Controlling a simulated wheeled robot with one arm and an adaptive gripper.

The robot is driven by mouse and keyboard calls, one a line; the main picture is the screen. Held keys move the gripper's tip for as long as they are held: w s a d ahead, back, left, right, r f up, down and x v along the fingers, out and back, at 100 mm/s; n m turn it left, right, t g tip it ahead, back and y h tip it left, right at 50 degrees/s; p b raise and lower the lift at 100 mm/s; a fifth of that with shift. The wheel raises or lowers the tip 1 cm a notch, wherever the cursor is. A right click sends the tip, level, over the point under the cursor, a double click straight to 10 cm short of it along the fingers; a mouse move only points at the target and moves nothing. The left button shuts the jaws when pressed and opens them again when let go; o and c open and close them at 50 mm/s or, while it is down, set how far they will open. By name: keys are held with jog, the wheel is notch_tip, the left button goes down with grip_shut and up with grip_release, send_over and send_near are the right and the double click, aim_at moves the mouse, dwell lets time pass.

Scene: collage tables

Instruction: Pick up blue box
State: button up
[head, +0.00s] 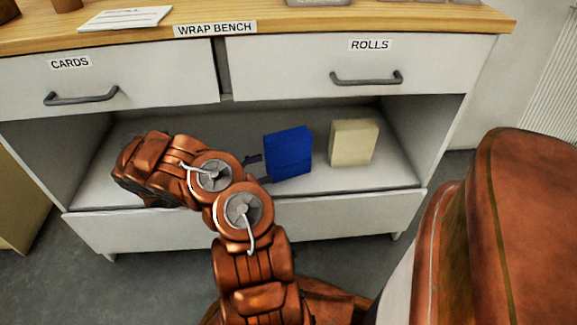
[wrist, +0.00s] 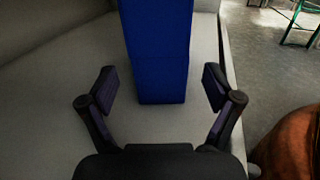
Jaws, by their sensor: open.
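The blue box (head: 289,153) stands upright on the open shelf (head: 225,180) under the drawers of the wrap bench. In the wrist view the blue box (wrist: 158,55) rises ahead, between the lines of the two fingers. My gripper (head: 256,170) is just left of the box in the head view, mostly hidden behind my arm. In the wrist view my gripper (wrist: 159,90) is open, one finger on each side of the box's lower end, with gaps on both sides. The box's top is cut off in the wrist view.
A cream box (head: 354,142) stands on the shelf right of the blue box, a small gap between them. The CARDS drawer (head: 110,80) and ROLLS drawer (head: 345,68) above are shut. The shelf's side walls and front edge bound the space.

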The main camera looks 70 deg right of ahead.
aim_at(279, 164)
jog(key=b+x, duration=0.1)
jog(key=x, duration=0.4)
jog(key=shift+a+f+b, duration=0.1)
jog(key=shift+b, duration=0.2)
jog(key=shift+s+d, duration=0.3)
jog(key=c, duration=1.4)
